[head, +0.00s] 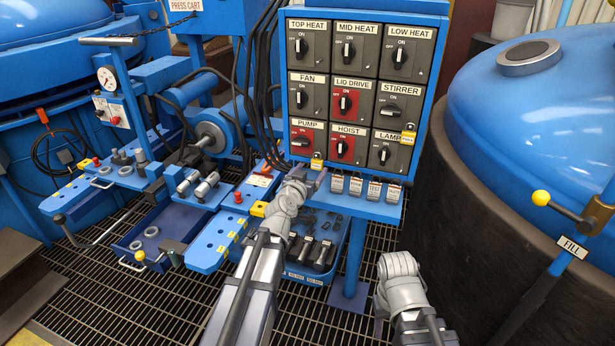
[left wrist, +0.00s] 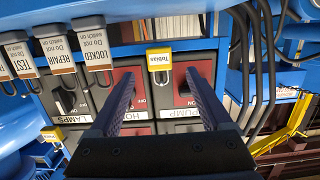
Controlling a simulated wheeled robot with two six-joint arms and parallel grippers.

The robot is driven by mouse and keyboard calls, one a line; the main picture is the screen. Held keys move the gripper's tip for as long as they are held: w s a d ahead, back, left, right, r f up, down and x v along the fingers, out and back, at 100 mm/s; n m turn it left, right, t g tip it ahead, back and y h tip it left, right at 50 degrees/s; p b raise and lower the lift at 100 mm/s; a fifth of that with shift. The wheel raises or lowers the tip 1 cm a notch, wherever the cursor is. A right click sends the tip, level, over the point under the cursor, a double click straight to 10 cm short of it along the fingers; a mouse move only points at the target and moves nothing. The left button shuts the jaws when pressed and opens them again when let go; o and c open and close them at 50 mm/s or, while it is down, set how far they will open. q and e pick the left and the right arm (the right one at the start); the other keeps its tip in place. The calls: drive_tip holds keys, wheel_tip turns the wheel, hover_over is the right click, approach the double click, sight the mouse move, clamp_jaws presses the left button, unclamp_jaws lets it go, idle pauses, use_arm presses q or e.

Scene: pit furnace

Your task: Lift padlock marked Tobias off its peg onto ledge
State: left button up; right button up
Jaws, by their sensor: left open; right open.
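A small yellow padlock with a white label reading Tobias (left wrist: 159,60) hangs at the bottom of the switch panel, between PUMP and HOIST. It also shows in the head view (head: 317,163). Its shackle and peg are not clear. My left gripper (left wrist: 160,78) is open and the padlock appears between its fingertips, with gaps at both sides. In the head view the left gripper (head: 312,179) is just below the padlock, partly hidden by its wrist. The blue ledge (head: 384,211) runs under the panel. My right wrist shows low in the head view, but I cannot make out its fingers.
A second yellow padlock (head: 408,138) hangs near the LAMPS switch. Several tags, including LOCKED (left wrist: 90,46), line the ledge. Black cables (head: 240,75) run left of the panel. A dark-walled furnace with a blue lid (head: 540,110) stands at the right.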

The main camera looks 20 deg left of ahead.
sight(316, 161)
use_arm(q)
drive_tip(key=w, duration=0.4)
drive_tip(key=shift+w+d+f, duration=0.1)
drive_tip(key=shift+w+f, duration=0.1)
drive_tip(key=shift+f, duration=0.15)
clamp_jaws()
idle(0.4)
drive_tip(key=shift+r, duration=0.45)
drive_tip(key=shift+s, duration=0.3)
idle(0.4)
drive_tip(key=shift+s, duration=2.8)
drive_tip(key=shift+r+p, duration=0.1)
drive_tip(key=shift+p, duration=0.2)
wheel_tip(316, 161, up, 24)
drive_tip(key=p, duration=2.4)
drive_tip(key=shift+r, duration=0.2)
